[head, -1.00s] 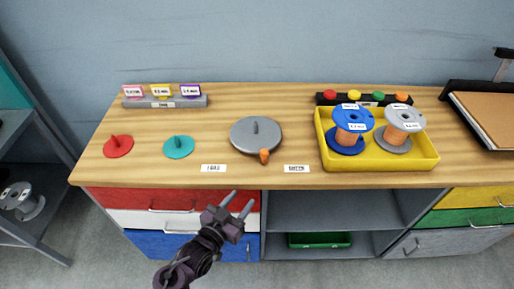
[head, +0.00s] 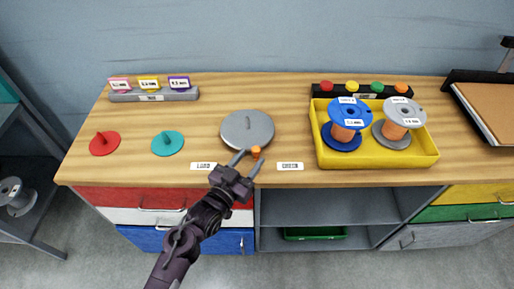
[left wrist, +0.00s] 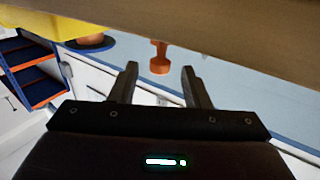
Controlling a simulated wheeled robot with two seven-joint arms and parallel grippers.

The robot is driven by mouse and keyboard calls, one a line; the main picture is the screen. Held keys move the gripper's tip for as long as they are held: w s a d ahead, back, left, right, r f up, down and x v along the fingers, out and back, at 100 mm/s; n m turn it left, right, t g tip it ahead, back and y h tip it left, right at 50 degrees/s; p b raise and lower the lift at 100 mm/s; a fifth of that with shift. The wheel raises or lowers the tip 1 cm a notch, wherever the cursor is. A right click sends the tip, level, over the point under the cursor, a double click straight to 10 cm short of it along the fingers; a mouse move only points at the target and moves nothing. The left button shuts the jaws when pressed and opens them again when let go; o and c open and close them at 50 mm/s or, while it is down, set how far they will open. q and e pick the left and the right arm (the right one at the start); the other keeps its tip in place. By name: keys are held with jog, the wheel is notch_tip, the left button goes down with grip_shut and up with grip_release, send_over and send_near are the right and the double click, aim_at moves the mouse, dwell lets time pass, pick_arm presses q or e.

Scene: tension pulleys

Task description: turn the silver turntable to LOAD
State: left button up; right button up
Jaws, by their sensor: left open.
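The knob points between the LOAD label (head: 203,166) and the right label (head: 290,166), a little nearer the right one. My left gripper (head: 246,159) is open and empty at the bench's front edge, its fingertips close to the knob. In the left wrist view the knob (left wrist: 160,57) shows between and beyond the open fingers (left wrist: 160,70). My right gripper is not in view.
A red disc (head: 104,143) and a teal disc (head: 167,142) lie to the left. A yellow tray (head: 376,159) with blue and grey spools stands to the right. A grey block with tags (head: 154,95) and a black strip with coloured buttons (head: 364,91) are at the back.

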aim_at(256, 151)
pick_arm(q)
jog(key=x, duration=0.4)
jog(key=shift+w, duration=0.15)
grip_shut()
